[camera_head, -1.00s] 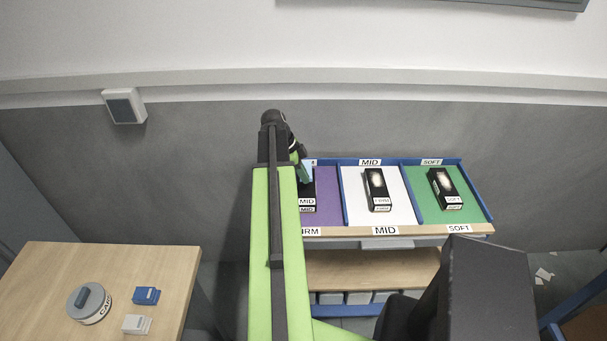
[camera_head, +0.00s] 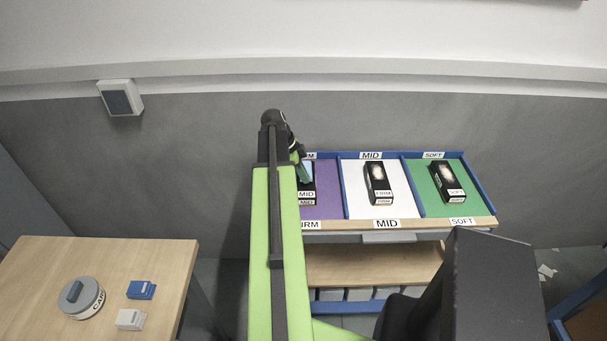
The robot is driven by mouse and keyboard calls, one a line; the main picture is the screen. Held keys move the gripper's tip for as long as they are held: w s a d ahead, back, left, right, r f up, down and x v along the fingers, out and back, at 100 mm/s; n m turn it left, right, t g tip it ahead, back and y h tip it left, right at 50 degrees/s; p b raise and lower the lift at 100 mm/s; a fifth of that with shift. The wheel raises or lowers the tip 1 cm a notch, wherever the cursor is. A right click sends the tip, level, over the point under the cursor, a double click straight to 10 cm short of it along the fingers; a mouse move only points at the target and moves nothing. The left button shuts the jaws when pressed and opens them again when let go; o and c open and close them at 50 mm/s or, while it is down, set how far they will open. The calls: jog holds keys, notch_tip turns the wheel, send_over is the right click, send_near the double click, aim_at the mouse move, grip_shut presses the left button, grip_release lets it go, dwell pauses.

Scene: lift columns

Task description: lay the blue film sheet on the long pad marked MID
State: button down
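My gripper (camera_head: 299,157) is at the far end of my green arm, over the back of the purple compartment, partly hidden by the arm. A small light-blue piece, which looks like the blue film sheet (camera_head: 305,172), hangs at the gripper; the fingers themselves are hard to make out. Just below it in the picture is a long black pad marked MID (camera_head: 307,195), in the purple compartment; my arm hides its left side. I cannot tell whether sheet and pad touch. A black pad marked FIRM (camera_head: 379,186) lies in the white compartment.
A blue-edged tray (camera_head: 480,184) holds the compartments. A black pad marked SOFT (camera_head: 447,182) lies in the green one. A wooden table (camera_head: 150,262) at left carries a grey round canister (camera_head: 81,298), a blue block (camera_head: 141,290) and a white block (camera_head: 130,319).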

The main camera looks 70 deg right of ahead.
jog(key=shift+f+b, duration=0.55)
dwell(1.3)
jog(key=c, duration=1.6)
grip_release()
jog(key=o, duration=0.5)
jog(key=shift+s+r, duration=0.1)
jog(key=shift+r, duration=0.05)
notch_tip(320, 180, up, 7)
jog(key=p, duration=0.7)
jog(key=shift+r+p, duration=0.2)
jog(key=shift+p, duration=0.15)
